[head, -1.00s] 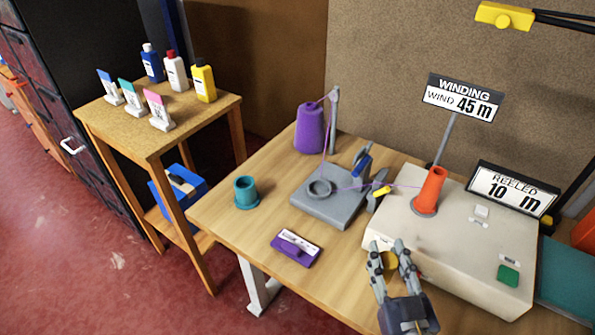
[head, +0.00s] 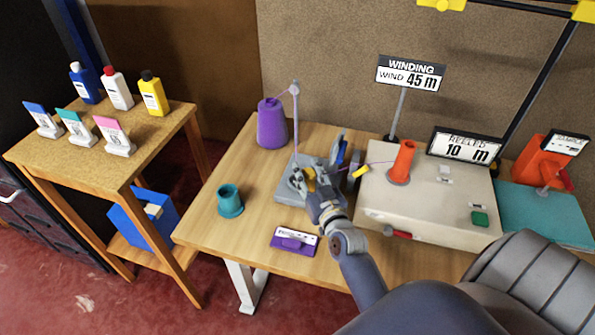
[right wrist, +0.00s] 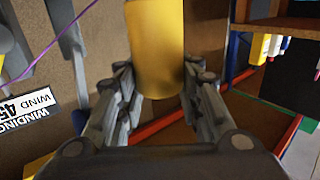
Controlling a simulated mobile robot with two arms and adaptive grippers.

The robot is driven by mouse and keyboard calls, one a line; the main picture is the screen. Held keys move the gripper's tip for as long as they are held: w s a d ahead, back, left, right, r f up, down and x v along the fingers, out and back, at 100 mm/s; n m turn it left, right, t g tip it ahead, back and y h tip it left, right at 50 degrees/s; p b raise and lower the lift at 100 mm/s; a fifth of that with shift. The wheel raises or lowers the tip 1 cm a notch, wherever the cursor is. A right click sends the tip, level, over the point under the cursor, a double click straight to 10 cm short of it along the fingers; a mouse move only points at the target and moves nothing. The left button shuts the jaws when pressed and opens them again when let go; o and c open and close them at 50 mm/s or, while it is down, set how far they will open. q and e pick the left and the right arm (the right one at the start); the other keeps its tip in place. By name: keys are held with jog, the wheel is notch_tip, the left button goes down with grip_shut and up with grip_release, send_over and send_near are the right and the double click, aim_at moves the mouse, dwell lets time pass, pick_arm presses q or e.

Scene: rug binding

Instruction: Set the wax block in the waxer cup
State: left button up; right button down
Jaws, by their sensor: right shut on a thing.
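The wax block (head: 310,184) is a small yellow piece between the fingers of my right gripper (head: 308,179). In the right wrist view the yellow wax block (right wrist: 158,45) fills the gap between both fingers (right wrist: 157,88), which are shut on it. The right gripper is over the grey waxer base (head: 286,192) on the table. The waxer cup is hidden behind the gripper, so I cannot tell whether the block touches it. My left gripper is not in view.
A purple yarn cone (head: 272,124) and thin post (head: 296,120) stand behind the waxer. The cream winder (head: 430,200) with an orange cone (head: 402,160) is to the right.

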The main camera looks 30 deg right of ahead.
aim_at(312, 188)
jog(key=w+f+b, duration=0.1)
jog(key=w+b, duration=0.1)
jog(key=w+d+f+b, duration=0.1)
jog(key=w+b, duration=0.1)
jog(key=w+d+f+b, duration=0.1)
jog(key=w+f+b, duration=0.1)
jog(key=w, duration=0.1)
dwell(0.4)
jog(key=shift+s+f, duration=0.1)
jog(key=shift+f+b, duration=0.15)
jog(key=shift+b, duration=0.15)
jog(key=c, duration=1.1)
grip_release()
jog(key=shift+r, duration=0.2)
jog(key=v, duration=1.2)
